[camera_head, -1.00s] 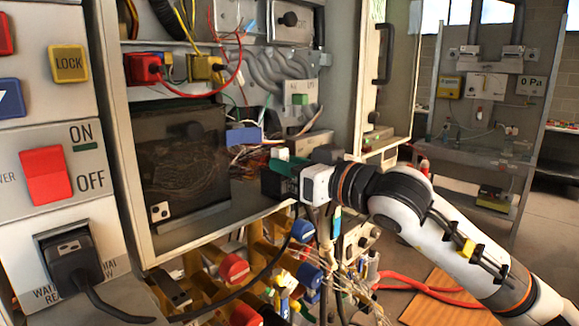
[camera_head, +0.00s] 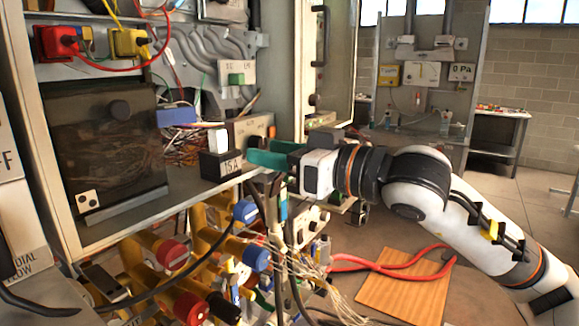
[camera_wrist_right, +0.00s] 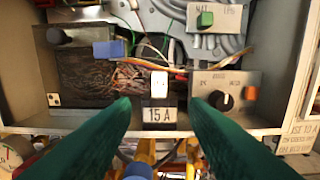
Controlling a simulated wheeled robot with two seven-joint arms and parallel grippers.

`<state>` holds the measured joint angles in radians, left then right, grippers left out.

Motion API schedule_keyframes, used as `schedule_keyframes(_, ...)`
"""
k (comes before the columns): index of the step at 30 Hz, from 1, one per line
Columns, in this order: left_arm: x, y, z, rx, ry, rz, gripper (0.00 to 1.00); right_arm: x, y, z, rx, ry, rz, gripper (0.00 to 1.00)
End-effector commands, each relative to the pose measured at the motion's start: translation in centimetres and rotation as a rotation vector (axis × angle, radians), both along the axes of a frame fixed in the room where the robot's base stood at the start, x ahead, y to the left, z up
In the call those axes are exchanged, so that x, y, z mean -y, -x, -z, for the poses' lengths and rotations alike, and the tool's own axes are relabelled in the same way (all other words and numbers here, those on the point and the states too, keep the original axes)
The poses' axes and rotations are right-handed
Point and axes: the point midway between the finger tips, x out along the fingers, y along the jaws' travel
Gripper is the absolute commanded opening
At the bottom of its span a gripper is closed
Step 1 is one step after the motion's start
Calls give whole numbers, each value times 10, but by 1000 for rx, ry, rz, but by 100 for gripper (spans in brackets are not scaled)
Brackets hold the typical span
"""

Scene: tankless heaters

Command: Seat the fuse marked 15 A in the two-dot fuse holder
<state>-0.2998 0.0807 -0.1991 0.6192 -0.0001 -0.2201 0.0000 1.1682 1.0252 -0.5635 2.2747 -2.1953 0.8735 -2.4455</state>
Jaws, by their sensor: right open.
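The fuse marked 15 A (camera_head: 222,166) is a black block with a white top. It stands on the front ledge of the open cabinet; the right wrist view shows its label (camera_wrist_right: 159,115) facing me. My right gripper (camera_head: 262,155) has green fingers and is just right of the fuse in the head view. In the right wrist view the open fingers (camera_wrist_right: 161,104) lie on either side of the fuse, with gaps. A two-dot tag (camera_head: 88,199) is at the lower left corner of a dark panel (camera_head: 110,145). I cannot make out an empty holder slot. My left gripper is out of view.
A grey box with a black knob (camera_wrist_right: 225,97) stands right of the fuse. A blue block (camera_wrist_right: 109,49) and loose wires are behind it. Yellow pipes with red and blue caps (camera_head: 172,252) and hanging cables crowd the space below the ledge.

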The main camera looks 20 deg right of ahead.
Motion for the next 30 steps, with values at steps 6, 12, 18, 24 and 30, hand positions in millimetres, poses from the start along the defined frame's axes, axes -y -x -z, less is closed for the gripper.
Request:
schedule_keyframes(6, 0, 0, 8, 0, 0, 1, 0, 13, 19, 1, -1, 1, 1, 41)
schedule_keyframes(12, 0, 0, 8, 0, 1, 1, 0, 15, 22, 0, -1, -1, -1, 41)
schedule_keyframes(18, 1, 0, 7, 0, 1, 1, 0, 14, 22, 0, -1, -1, -1, 41)
schedule_keyframes(24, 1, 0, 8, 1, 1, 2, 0, 10, 22, 3, -16, -21, -21, 41)
schedule_keyframes(30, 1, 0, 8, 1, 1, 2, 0, -49, 48, 31, -319, -434, -352, 41)
